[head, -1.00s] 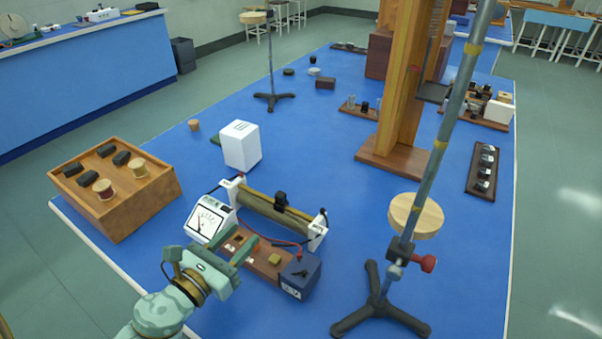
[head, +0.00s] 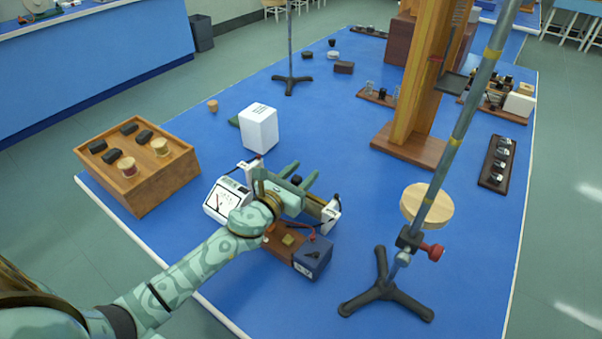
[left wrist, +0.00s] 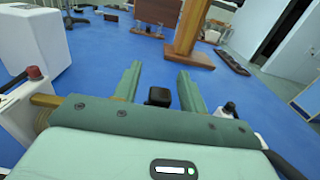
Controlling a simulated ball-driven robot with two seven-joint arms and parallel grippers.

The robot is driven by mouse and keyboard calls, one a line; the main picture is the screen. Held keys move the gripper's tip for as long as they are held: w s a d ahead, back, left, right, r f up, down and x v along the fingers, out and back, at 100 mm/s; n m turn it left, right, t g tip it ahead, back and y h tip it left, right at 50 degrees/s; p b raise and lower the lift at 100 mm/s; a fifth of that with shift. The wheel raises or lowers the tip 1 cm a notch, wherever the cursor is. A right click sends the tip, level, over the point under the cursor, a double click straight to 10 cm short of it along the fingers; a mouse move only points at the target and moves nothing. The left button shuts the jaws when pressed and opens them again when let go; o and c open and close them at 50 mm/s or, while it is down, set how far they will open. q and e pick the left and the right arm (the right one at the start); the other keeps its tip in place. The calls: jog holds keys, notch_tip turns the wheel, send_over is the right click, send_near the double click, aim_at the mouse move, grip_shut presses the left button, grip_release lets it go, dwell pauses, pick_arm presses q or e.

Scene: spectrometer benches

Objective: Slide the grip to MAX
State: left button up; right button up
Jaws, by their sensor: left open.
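The rheostat has white end blocks, a left one and a right one (head: 330,213), and a brass rail. Its middle is largely hidden behind my left gripper (head: 302,173) in the head view. Its black sliding grip (head: 297,180) shows between the fingers there. In the left wrist view the black grip (left wrist: 158,96) stands between the two green fingers, with a gap seen on both sides. My left gripper is open and over the rheostat. Any MAX marking cannot be read. My right gripper is not in view.
A meter (head: 221,200) and a dark blue box (head: 313,257) with a red lead stand close by. A white box (head: 259,128) stands behind, a wooden tray (head: 150,190) at left, and a stand (head: 385,287) with a tall rod at right.

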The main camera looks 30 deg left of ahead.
pick_arm(q)
jog(key=shift+c, duration=0.3)
grip_shut()
jog(key=shift+w+a+b, duration=0.15)
jog(key=shift+a+b, duration=0.1)
jog(key=shift+a, duration=0.65)
jog(key=shift+w+a+b, duration=0.1)
jog(key=shift+a+b, duration=0.1)
jog(key=shift+a, duration=0.9)
jog(key=shift+d, duration=0.1)
jog(key=shift+o, duration=0.3)
grip_release()
jog(key=shift+s, duration=0.1)
